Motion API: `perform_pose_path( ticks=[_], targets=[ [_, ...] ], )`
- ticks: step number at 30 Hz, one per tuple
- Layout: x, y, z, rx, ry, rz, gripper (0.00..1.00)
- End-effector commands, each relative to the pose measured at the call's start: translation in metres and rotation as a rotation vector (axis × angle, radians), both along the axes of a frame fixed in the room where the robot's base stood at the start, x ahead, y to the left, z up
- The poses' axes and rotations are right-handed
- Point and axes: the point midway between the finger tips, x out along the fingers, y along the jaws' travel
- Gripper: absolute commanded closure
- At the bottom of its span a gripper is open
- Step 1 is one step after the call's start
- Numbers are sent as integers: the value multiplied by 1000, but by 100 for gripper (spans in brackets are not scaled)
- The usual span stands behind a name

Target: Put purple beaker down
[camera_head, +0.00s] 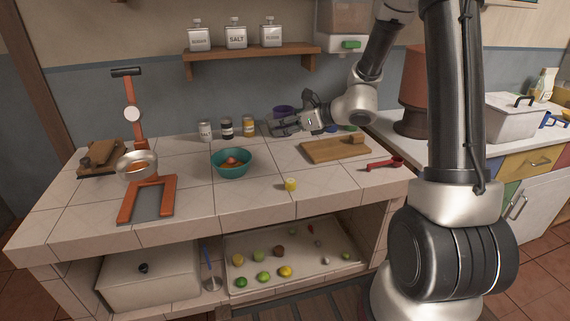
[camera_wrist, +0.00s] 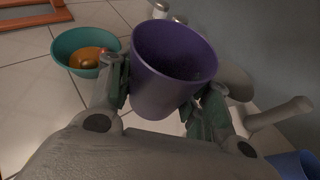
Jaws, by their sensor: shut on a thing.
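The purple beaker (camera_head: 283,110) is at the back of the tiled counter, by the wall, mostly hidden behind my gripper (camera_head: 277,128) in the head view. In the wrist view the beaker (camera_wrist: 172,62) sits between the two fingers of my gripper (camera_wrist: 165,95), which press on its sides. Its open rim faces the camera and it looks empty. My gripper is shut on it. I cannot tell whether its base touches the counter.
A teal bowl (camera_head: 232,170) with reddish-orange contents stands left of the gripper. Small jars (camera_head: 227,128) stand along the wall. A cutting board (camera_head: 336,151), a yellow piece (camera_head: 290,184) and a red tool (camera_head: 386,163) lie nearer the front. Bare tiles lie between them.

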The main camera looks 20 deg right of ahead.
Motion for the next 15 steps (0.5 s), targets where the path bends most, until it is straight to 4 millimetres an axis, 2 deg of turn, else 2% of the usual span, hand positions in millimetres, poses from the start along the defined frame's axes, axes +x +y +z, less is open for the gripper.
perform_pose_path(
  ticks=[3, 6, 11, 15],
  targets=[
    [-2, 1, -26, 1, 8, -7, 87],
    [-2, 1, -42, 1, 7, -7, 87],
    [-1, 1, -59, 1, 5, -8, 87],
    [-2, 0, -82, 1, 6, -9, 87]
  ],
)
